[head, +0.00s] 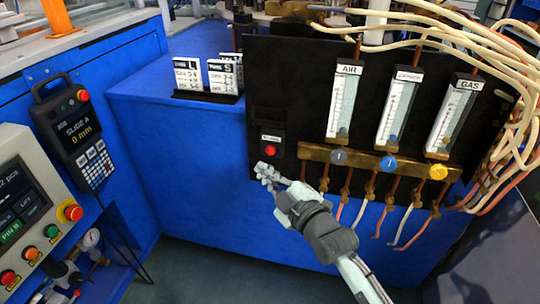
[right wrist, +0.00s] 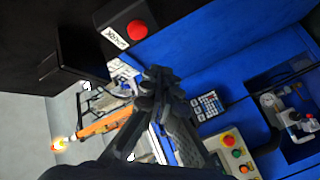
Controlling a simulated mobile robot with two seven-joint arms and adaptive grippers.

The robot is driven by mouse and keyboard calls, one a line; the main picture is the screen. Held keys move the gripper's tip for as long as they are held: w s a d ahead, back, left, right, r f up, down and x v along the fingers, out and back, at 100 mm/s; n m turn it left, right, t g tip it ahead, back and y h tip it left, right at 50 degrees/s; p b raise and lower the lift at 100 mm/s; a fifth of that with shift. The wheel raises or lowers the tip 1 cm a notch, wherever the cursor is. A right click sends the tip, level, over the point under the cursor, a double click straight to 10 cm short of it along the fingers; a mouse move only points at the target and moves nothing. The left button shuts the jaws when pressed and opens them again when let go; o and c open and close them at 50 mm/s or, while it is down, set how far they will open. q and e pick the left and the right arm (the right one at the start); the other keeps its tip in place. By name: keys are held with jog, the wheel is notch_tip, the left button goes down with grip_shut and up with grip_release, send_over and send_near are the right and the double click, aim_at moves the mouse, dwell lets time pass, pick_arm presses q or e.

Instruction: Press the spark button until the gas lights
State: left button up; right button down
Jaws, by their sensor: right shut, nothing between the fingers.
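The spark button (head: 271,150) is a red round button on a small black box on the left part of the black panel (head: 290,85). In the right wrist view the red button (right wrist: 137,30) shows at the top, beside its white label. My right gripper (head: 265,172) is shut and empty, just below the button box in the head view. In the right wrist view its closed fingertips (right wrist: 158,75) appear apart from the button. Contact with the box cannot be told. My left gripper is not in view.
Air (head: 343,105), oxygen (head: 398,112) and gas (head: 452,112) flow meters stand on the panel, above a grey, a blue and a yellow knob (head: 437,172). Hoses hang at the right. A pendant (head: 75,130) and control box (head: 30,205) are at the left.

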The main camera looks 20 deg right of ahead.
aim_at(271, 150)
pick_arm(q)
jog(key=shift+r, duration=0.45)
pick_arm(e)
jog(key=shift+w+d, duration=0.5)
jog(key=shift+w, duration=0.3)
jog(key=shift+w+d, duration=0.5)
jog(key=shift+w, duration=0.25)
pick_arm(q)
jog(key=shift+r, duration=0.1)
pick_arm(e)
jog(key=shift+w+d, duration=0.1)
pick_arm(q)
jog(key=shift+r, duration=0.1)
pick_arm(e)
jog(key=shift+w+d, duration=0.15)
jog(key=shift+w, duration=0.1)
jog(key=shift+w+d, duration=0.3)
jog(key=shift+w, duration=0.1)
dwell(0.6)
pick_arm(q)
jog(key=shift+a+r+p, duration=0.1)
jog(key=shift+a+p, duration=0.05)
jog(key=shift+p, duration=0.2)
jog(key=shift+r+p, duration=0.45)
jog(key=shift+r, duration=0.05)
pick_arm(e)
jog(key=shift+s+a, duration=0.55)
jog(key=shift+s, duration=0.25)
